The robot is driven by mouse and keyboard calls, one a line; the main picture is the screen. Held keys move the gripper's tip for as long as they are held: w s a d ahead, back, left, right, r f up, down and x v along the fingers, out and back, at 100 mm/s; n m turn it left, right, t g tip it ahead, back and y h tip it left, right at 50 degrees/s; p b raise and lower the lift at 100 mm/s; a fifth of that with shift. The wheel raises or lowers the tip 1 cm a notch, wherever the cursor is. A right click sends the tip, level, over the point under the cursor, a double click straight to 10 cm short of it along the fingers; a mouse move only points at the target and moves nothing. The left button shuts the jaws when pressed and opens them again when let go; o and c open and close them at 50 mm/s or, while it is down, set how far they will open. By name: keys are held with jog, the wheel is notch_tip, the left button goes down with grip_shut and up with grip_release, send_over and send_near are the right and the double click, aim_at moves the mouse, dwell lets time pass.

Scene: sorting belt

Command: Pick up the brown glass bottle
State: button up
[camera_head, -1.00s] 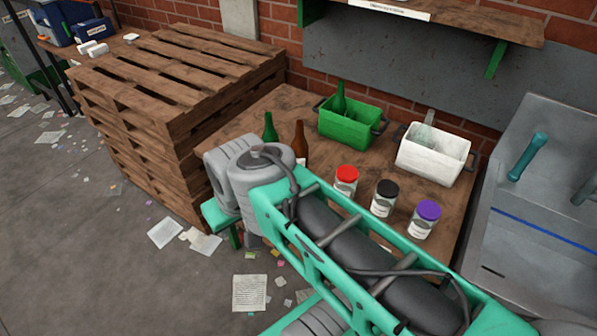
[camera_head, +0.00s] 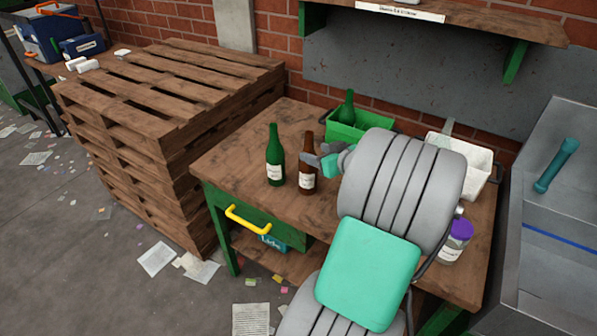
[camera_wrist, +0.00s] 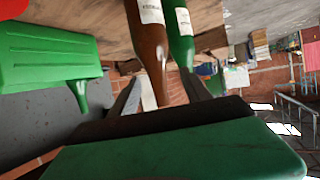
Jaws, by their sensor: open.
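The brown glass bottle (camera_head: 307,172) stands upright on the wooden workbench (camera_head: 228,152), with a pale label. A green glass bottle (camera_head: 274,160) stands just left of it. My gripper (camera_head: 314,155) is open at the right of the brown bottle, close to its neck and shoulder. In the wrist view, which looks upside down, the brown bottle (camera_wrist: 148,42) reaches down between the open fingers (camera_wrist: 160,84). The green bottle (camera_wrist: 181,45) shows beside it there. Whether a finger touches the brown glass I cannot tell.
A green bin (camera_head: 362,121) holding a green bottle stands behind, partly hidden by my arm. A white bin (camera_head: 478,165) and a purple-lidded jar (camera_head: 456,238) are at the right. Stacked pallets (camera_head: 160,95) stand left. The bench's front left is clear.

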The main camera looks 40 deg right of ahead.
jog(key=x, duration=0.2)
jog(key=p+x, duration=0.1)
jog(key=x, duration=0.2)
jog(key=p+x, duration=0.1)
jog(key=x, duration=0.2)
jog(key=shift+w+d, duration=0.2)
jog(key=shift+d, duration=0.15)
jog(key=shift+c, duration=0.4)
grip_shut()
dwell(0.5)
